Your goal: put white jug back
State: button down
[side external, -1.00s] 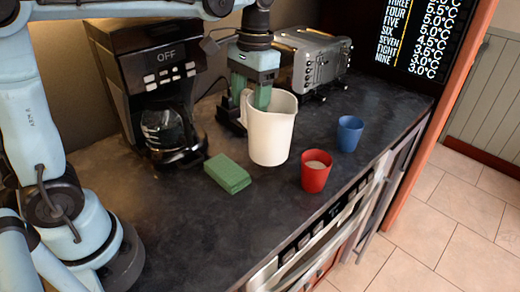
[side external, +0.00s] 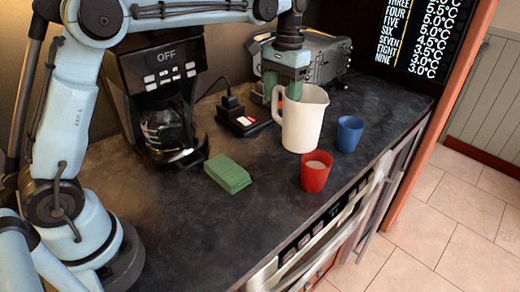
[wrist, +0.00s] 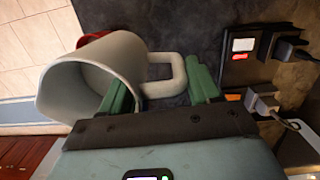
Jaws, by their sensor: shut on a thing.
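The white jug (side external: 305,122) is upright in the side view, left of the blue cup and behind the red cup. My gripper (side external: 284,85) reaches down at its handle side and is shut on it. In the wrist view the jug (wrist: 85,80) is at the left, with its handle between the fingers of my gripper (wrist: 160,92). The exact finger contact is partly hidden. I cannot tell whether the jug's base touches the counter.
A red cup (side external: 316,173) with pale contents and a blue cup (side external: 348,134) stand close to the jug. A green block (side external: 228,173), coffee maker (side external: 160,85), power strip (side external: 243,120) and toaster (side external: 318,55) are on the dark counter. The counter's front edge is at right.

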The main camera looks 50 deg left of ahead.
jog(key=w+a+f, duration=0.3)
jog(key=a+f, duration=0.4)
jog(key=f, duration=0.2)
jog(key=shift+w+a, duration=0.2)
jog(key=shift+a, duration=0.2)
jog(key=shift+f, duration=0.2)
jog(key=shift+c, duration=1.2)
grip_release()
jog(key=shift+r, duration=0.1)
